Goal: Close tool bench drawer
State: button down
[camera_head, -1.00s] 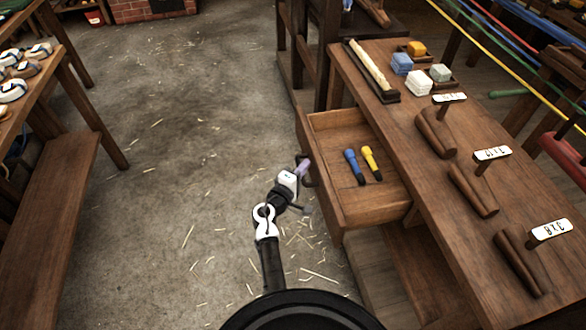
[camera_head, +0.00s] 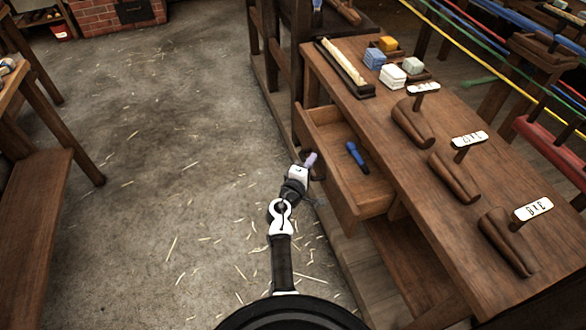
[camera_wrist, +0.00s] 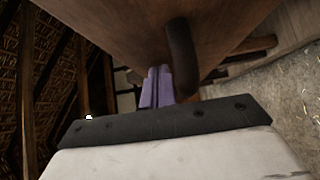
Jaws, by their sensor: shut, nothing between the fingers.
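The wooden tool bench (camera_head: 438,190) stands at the right. Its drawer (camera_head: 334,190) is partly open and sticks out from the bench's left side. A blue-handled tool (camera_head: 357,156) lies inside it. My gripper (camera_head: 312,159) is shut and empty, at the outer face of the drawer front. In the wrist view, its purple fingers (camera_wrist: 156,88) are close together beside the dark curved drawer handle (camera_wrist: 182,60), against or very near the wooden front. I cannot tell whether they touch it. The handle is mostly hidden in the head view.
The bench top holds wooden tapered tools (camera_head: 455,178) with white labels, small coloured blocks (camera_head: 393,76) and a long tray (camera_head: 345,70). Another bench (camera_head: 30,205) stands at the left. The straw-strewn floor (camera_head: 170,150) between them is clear.

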jog(key=b, duration=0.1)
send_over(347, 165)
jog(key=shift+s+a, duration=0.1)
jog(key=shift+a, duration=0.15)
jog(key=shift+d+r, duration=0.1)
jog(key=shift+d, duration=0.2)
